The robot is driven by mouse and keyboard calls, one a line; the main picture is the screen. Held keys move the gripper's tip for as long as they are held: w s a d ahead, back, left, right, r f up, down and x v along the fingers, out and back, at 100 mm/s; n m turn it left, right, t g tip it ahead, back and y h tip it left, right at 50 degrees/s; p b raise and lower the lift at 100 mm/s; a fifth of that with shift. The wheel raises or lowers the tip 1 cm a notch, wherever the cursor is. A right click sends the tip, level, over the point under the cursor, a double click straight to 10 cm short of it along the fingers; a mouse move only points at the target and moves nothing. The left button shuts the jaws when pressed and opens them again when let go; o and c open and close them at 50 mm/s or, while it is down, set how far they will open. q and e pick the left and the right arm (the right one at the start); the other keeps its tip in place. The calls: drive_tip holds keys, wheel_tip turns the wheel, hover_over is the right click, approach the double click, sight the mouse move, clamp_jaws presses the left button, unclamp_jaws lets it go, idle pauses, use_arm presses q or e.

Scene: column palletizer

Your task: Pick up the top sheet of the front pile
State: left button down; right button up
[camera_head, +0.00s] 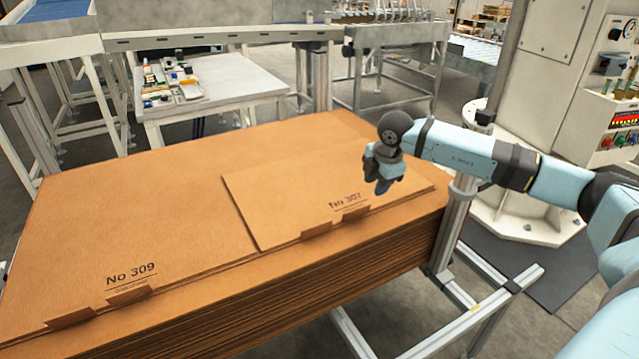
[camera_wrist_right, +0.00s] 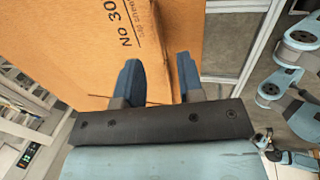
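A smaller brown cardboard sheet marked No 307 (camera_head: 275,205) lies flat on the right part of a larger brown sheet marked No 309 (camera_head: 120,215), which tops a thick pile (camera_head: 330,290). Both have small tabs along their near edges. My right gripper (camera_head: 382,187) points down over the right part of the No 307 sheet, near its printed label. In the right wrist view, its two blue fingers (camera_wrist_right: 160,80) stand apart with nothing clearly between them, and a printed cardboard sheet (camera_wrist_right: 75,45) lies beyond them. I cannot tell whether they touch it.
A white table (camera_head: 240,80) with small items stands behind the pile. A metal frame (camera_head: 440,330) stands at the pile's right. A pale machine base (camera_head: 525,210) and dark floor mat (camera_head: 545,265) are farther right.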

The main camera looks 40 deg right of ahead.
sight(365, 208)
drive_tip(key=x, duration=0.5)
drive_tip(key=shift+w+a+f, duration=0.1)
drive_tip(key=shift+f, duration=0.3)
drive_tip(key=x, duration=0.3)
drive_tip(key=b+x, duration=0.1)
drive_tip(key=x, duration=0.1)
drive_tip(key=shift+w+f, duration=0.15)
drive_tip(key=shift+w, duration=0.3)
clamp_jaws()
